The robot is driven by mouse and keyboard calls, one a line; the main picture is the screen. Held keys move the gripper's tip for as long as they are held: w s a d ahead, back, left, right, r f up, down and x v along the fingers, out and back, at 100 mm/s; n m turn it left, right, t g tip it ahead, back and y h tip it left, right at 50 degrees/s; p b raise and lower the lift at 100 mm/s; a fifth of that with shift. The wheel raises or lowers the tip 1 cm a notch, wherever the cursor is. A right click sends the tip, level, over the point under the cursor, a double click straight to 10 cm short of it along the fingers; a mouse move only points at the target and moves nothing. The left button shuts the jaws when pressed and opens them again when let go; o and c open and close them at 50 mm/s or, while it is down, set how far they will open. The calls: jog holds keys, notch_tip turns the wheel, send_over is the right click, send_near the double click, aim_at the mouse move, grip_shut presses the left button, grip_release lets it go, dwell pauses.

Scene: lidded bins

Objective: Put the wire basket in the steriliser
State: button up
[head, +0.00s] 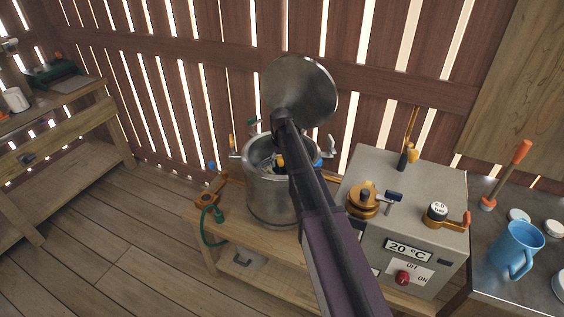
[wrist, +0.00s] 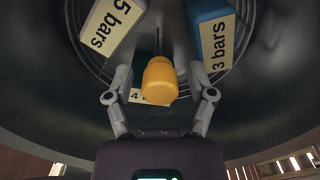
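The steriliser appears to be the round metal pot (head: 268,200) on the wooden bench, its lid (head: 300,88) raised above it. In the wrist view, curved wire rings, apparently the wire basket (wrist: 183,38), show inside a dark round metal wall (wrist: 270,105). A yellow-orange knob (wrist: 159,80) stands in the middle, possibly the basket's handle; a yellow piece also shows in the pot in the head view (head: 280,160). My gripper (wrist: 160,97) is open, one finger each side of the knob with gaps. My arm hides part of the pot in the head view.
Blocks labelled "5 bars" (wrist: 112,22) and "3 bars" (wrist: 212,40) lie at the rings; another label is partly hidden. A grey control box (head: 425,185) reading 20 °C stands right of the pot. A green hose (head: 210,225) hangs left. A blue jug (head: 515,248) stands far right.

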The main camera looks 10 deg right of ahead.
dwell(0.4)
notch_tip(320, 180, up, 12)
jog(key=p, duration=1.2)
jog(key=shift+r, duration=0.1)
dwell(0.7)
jog(key=s+m, duration=0.1)
jog(key=s, duration=2.8)
jog(key=shift+d+m, duration=0.25)
jog(key=shift+m, duration=0.15)
